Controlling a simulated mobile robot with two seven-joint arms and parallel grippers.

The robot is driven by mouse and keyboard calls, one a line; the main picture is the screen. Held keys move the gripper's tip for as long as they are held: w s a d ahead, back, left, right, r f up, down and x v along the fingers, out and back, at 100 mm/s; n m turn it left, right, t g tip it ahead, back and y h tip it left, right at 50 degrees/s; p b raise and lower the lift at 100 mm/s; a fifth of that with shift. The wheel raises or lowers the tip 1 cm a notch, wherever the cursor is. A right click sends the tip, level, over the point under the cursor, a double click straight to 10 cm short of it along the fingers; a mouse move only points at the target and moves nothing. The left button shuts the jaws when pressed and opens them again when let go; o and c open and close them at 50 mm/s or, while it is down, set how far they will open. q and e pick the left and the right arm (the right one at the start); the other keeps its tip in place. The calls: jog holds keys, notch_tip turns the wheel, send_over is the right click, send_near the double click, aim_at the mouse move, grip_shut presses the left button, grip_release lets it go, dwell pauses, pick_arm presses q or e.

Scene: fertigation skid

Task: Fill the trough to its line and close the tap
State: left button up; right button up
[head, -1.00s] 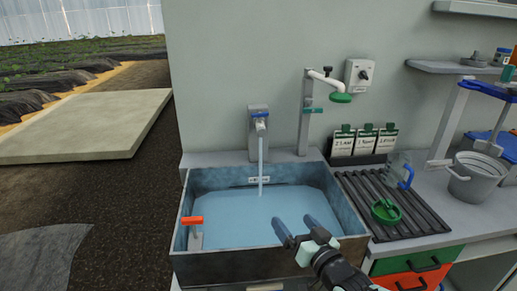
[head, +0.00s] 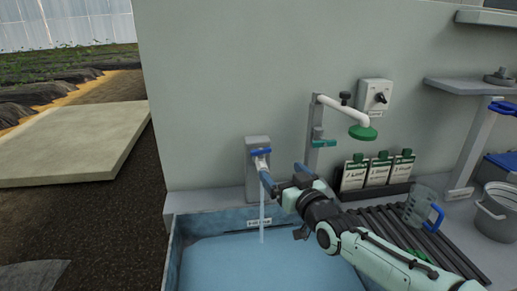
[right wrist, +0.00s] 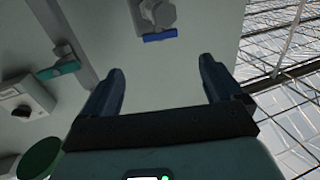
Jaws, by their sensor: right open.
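The tap (head: 258,160) on the wall has a blue lever (head: 260,151). A stream of water (head: 262,205) falls from it into the trough (head: 200,221). The trough holds blue water (head: 225,262), whose surface lies below the small white label (head: 262,221) on the back wall. The front of the trough is out of view. My right gripper (head: 283,176) is open and empty, just right of and below the tap. In the right wrist view the blue lever (right wrist: 160,38) shows beyond and between my open fingers (right wrist: 162,72), apart from them. My left gripper is not in view.
A second spout with a green head (head: 362,132) and teal lever (head: 324,143) stands to the right, near a wall switch (head: 375,96). Labelled packets (head: 378,172), a clear jug (head: 420,208) and a bucket (head: 497,212) stand on the right-hand counter.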

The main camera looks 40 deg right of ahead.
aim_at(262, 151)
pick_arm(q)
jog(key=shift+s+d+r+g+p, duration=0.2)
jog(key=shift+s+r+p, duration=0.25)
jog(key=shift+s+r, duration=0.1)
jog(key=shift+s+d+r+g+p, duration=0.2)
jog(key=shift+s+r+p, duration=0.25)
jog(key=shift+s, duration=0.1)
pick_arm(e)
jog(key=x, duration=1.2)
jog(key=shift+w, duration=0.15)
